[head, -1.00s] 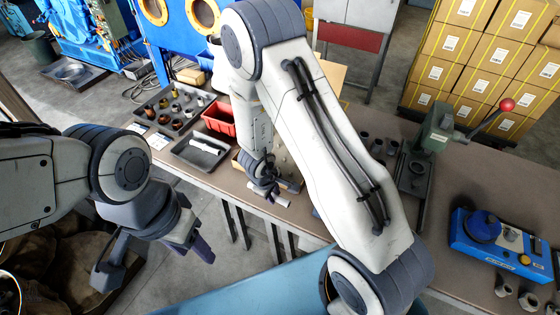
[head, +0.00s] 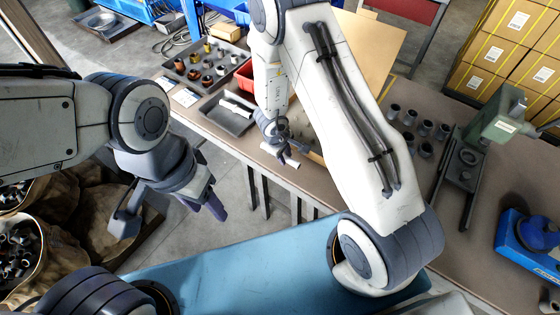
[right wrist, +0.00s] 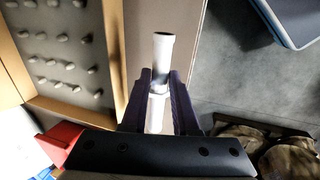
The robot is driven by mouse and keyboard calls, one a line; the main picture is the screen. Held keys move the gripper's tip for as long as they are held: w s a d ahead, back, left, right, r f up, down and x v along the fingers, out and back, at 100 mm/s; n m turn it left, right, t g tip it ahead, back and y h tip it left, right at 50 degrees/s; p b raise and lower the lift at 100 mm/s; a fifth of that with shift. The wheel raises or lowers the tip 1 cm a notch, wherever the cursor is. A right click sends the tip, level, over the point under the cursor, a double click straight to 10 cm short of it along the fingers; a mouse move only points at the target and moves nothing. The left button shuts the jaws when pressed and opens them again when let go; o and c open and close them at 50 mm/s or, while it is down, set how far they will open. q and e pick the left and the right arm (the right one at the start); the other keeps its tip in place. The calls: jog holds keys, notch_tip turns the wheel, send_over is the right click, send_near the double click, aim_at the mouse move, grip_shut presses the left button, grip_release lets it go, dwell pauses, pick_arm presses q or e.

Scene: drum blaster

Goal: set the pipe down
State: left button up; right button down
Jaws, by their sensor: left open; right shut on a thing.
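My right gripper (head: 281,155) is shut on a white pipe (head: 293,163) near the table's front edge. In the right wrist view the pipe (right wrist: 163,45) sticks out between the two dark fingers of the right gripper (right wrist: 160,92), with a strip of the brown table (right wrist: 189,20) behind it. I cannot tell whether the pipe touches the table. My left gripper (head: 170,214) is open and empty, over the floor in front of the table.
A wooden-framed board with several pegs (right wrist: 60,48) lies beside the pipe. A grey tray (head: 236,122) with white pieces, a red bin (head: 243,74) and a tray of fittings (head: 228,52) stand further left. A green press (head: 495,125) and several dark fittings (head: 425,128) are at the right.

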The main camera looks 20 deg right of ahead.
aim_at(282, 168)
jog(key=f+b, duration=0.2)
jog(key=a+f+b, duration=0.1)
jog(key=shift+w+f+b, duration=0.2)
jog(key=shift+f+b, duration=0.15)
jog(key=shift+r, duration=0.1)
jog(key=shift+d, duration=0.1)
jog(key=c, duration=0.9)
grip_release()
jog(key=shift+s+f, duration=0.1)
jog(key=shift+f, duration=0.1)
jog(key=shift+c, duration=0.2)
